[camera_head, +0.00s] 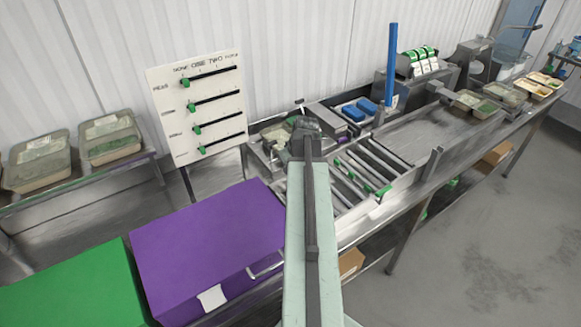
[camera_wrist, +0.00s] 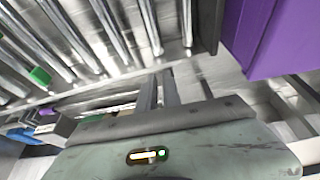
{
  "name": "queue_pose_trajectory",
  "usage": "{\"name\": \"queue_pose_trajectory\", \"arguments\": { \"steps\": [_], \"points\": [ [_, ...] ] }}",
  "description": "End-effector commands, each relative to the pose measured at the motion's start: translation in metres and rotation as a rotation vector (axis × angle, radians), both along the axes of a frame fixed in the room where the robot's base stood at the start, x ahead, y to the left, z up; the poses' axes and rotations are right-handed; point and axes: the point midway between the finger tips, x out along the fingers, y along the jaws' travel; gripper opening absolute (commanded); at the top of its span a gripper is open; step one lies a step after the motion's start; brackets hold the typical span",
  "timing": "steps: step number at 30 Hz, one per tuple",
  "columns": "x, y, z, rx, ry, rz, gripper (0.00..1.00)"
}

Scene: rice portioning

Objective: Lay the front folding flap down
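A grey upright plate (camera_head: 432,163) stands at the front edge of the roller conveyor, right of the rollers; it looks like the front folding flap, though I cannot be sure. My gripper (camera_head: 305,127) is at the left end of the conveyor, well left of that plate, and my own arm partly hides it. In the wrist view, two dark finger bars (camera_wrist: 160,90) point toward a metal edge beside the rollers. Nothing is visible between them. Their small gap does not show clearly whether they are open or shut. The plate cannot be made out in the wrist view.
A purple box (camera_head: 208,240) and a green box (camera_head: 78,290) stand at the left front. A slider board (camera_head: 198,110) stands behind them. Rollers (camera_head: 365,165) with green pieces lie right of my arm. A blue post (camera_head: 391,65) rises behind. The floor (camera_head: 480,240) at right front is free.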

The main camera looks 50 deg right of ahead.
Motion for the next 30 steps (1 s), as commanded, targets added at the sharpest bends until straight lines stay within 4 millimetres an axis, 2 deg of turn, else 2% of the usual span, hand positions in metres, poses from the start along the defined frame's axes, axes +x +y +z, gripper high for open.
{"name": "queue_pose_trajectory", "arguments": {
  "steps": [30],
  "points": [
    [-0.050, 0.016, -0.024, 0.000, 0.000, -0.001, 0.09]
  ]
}}
